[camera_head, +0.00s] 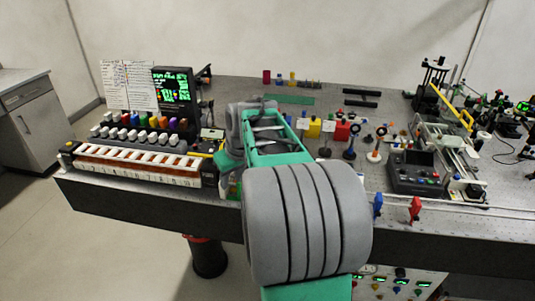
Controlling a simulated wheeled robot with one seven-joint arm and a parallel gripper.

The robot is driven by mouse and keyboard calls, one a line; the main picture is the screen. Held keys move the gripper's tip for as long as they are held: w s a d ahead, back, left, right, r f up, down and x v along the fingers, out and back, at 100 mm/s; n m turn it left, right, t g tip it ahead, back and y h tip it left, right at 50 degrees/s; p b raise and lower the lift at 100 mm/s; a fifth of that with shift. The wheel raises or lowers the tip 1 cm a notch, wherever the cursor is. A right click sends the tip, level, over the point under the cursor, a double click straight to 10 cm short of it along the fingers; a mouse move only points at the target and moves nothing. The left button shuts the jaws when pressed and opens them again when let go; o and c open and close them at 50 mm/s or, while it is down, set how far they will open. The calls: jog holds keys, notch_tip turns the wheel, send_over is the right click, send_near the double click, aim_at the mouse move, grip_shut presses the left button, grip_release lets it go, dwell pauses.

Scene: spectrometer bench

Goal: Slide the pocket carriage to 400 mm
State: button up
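I cannot pick out the pocket carriage or a 400 mm mark with certainty; the scale marks are too small to read. A long block with a row of white and orange sections (140,167) lies along the bench's front left edge. A thin pale rail (470,207) runs along the front right, with a blue upright piece (377,206) and a red upright piece (415,209) by it. My grey and teal arm reaches over the middle of the bench. My gripper's fingers are hidden behind the arm, and so is the bench just beneath it.
A lit screen (175,90) and paper sheets (128,84) stand at the back left, behind several coloured-top bottles. A dark control box (415,175) and stage hardware (440,115) crowd the right. Small optics (350,143) stand right of my arm.

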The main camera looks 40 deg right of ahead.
jog(key=d+r+p, duration=0.1)
jog(key=d+p, duration=0.1)
jog(key=d, duration=1.3)
jog(key=shift+m+t, duration=0.3)
jog(key=x, duration=0.2)
jog(key=p+x, duration=0.1)
jog(key=x, duration=0.4)
jog(key=shift+d+f, duration=0.3)
jog(key=shift+d, duration=0.05)
grip_shut()
